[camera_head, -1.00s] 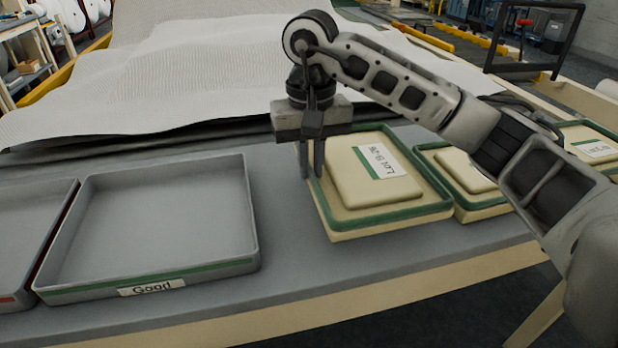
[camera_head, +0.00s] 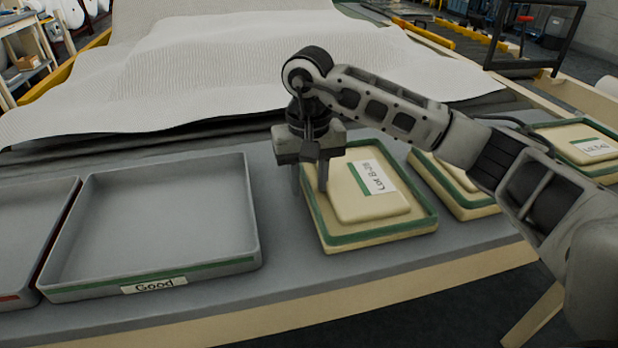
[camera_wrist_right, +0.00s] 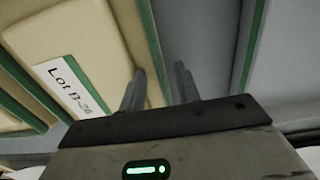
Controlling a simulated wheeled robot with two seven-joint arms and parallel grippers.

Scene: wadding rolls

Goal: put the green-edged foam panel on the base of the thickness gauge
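The green-edged foam panel is most likely the cream, cushion-like block (camera_head: 385,232) with a green band around its edge and a label reading Lot B-26, on the grey table. It fills the upper left of the right wrist view (camera_wrist_right: 85,50). My right gripper (camera_head: 309,188) points down at its left edge, one finger over the panel and one just outside. In the right wrist view the fingers (camera_wrist_right: 160,75) are apart, with the green edge running between them. I cannot tell whether either touches it. The thickness gauge and my left gripper are not in view.
A grey tray (camera_head: 252,215) labelled Good stands left of the panel, empty, with another tray (camera_head: 38,225) beside it. Similar green-edged blocks (camera_head: 465,208) lie to the right, partly behind my arm. White wadding (camera_head: 230,70) spreads behind. The table is bare between tray and panel.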

